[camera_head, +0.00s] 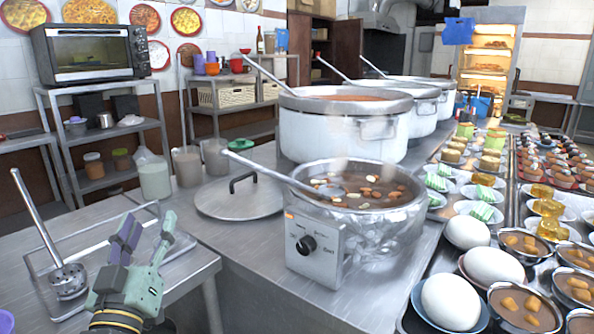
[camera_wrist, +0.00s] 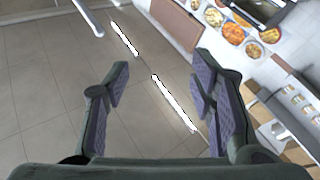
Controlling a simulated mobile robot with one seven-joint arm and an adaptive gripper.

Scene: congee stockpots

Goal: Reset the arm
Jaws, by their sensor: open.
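My gripper (camera_head: 143,243) is at the lower left of the head view, raised over the left steel counter, with its green and purple fingers pointing up. In the wrist view my gripper (camera_wrist: 158,85) is open, its two fingers wide apart with nothing between them. The wrist view looks past the fingers at a tiled surface with bright light strips. My gripper holds nothing and appears apart from the pots.
A ladle (camera_head: 68,278) stands in a wire rack close left of my gripper. A steel lid (camera_head: 240,197) and a cooker with a steaming pot (camera_head: 345,240) are to the right. Large stockpots (camera_head: 330,135) stand behind. Bowls and eggs (camera_head: 450,301) fill the right side.

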